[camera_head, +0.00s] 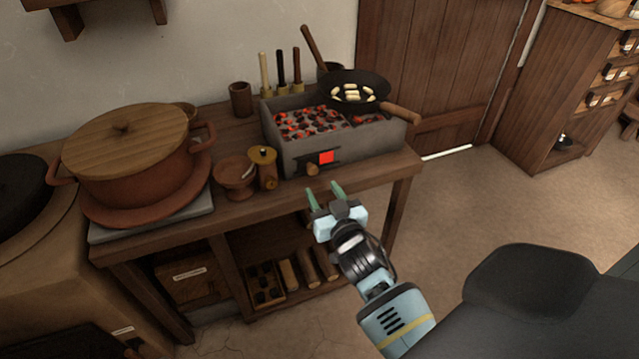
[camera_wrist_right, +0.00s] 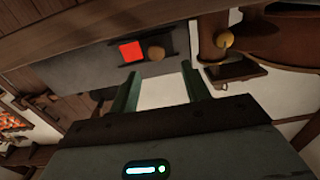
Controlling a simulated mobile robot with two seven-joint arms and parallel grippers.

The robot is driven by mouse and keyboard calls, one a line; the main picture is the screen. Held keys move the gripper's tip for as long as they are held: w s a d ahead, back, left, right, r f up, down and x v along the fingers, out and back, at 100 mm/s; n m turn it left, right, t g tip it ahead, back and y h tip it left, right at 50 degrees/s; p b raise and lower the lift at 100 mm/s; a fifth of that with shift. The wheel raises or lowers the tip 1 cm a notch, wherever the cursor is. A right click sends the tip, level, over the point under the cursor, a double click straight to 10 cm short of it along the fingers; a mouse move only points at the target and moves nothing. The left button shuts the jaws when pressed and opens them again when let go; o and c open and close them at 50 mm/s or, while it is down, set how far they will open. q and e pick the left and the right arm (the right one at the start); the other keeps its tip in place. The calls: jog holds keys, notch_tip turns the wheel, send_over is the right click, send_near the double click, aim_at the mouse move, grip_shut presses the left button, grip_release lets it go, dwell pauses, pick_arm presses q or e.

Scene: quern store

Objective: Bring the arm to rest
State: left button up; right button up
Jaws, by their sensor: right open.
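My right gripper (camera_head: 325,194) is open and empty in front of the wooden table's front edge, below the grey coal stove. Its two green fingers (camera_wrist_right: 160,88) stand apart in the right wrist view, with nothing between them. The right arm comes in from the lower right of the head view. My left gripper is not in view.
The wooden table (camera_head: 370,178) bears the coal stove (camera_head: 287,140), a pan (camera_head: 380,82) with pale pieces, a large lidded pot (camera_head: 135,175), a small bowl (camera_head: 234,172) and a lidded jar (camera_head: 263,165). Open floor (camera_head: 465,205) lies to the table's right.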

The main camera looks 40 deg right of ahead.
jog(key=shift+s, duration=0.3)
dwell(0.4)
